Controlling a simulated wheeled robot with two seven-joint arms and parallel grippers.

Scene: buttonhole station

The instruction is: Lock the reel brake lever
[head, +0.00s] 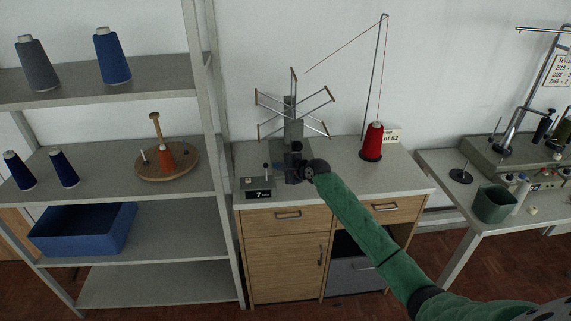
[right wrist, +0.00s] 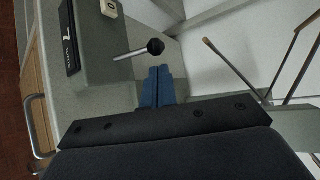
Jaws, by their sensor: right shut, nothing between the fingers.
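The brake lever (right wrist: 132,54) is a thin metal rod with a black ball knob, standing out from a grey box (right wrist: 100,60) in the right wrist view. In the head view its knob (head: 266,165) shows above the grey box (head: 257,184), beside the reel. The reel (head: 293,108) has several thin arms on a grey post. My right gripper (head: 278,165) is shut and empty, its fingers close beside the knob. In the right wrist view the blue fingertips (right wrist: 158,72) lie just below the knob; I cannot tell whether they touch. My left gripper is out of view.
The box carries a dark counter plate (head: 258,194) and a small pale button (right wrist: 109,8). A red cone (head: 373,142) and thread stand (head: 378,80) are to the right on the cabinet top (head: 345,155). A shelf unit (head: 211,120) stands close on the left.

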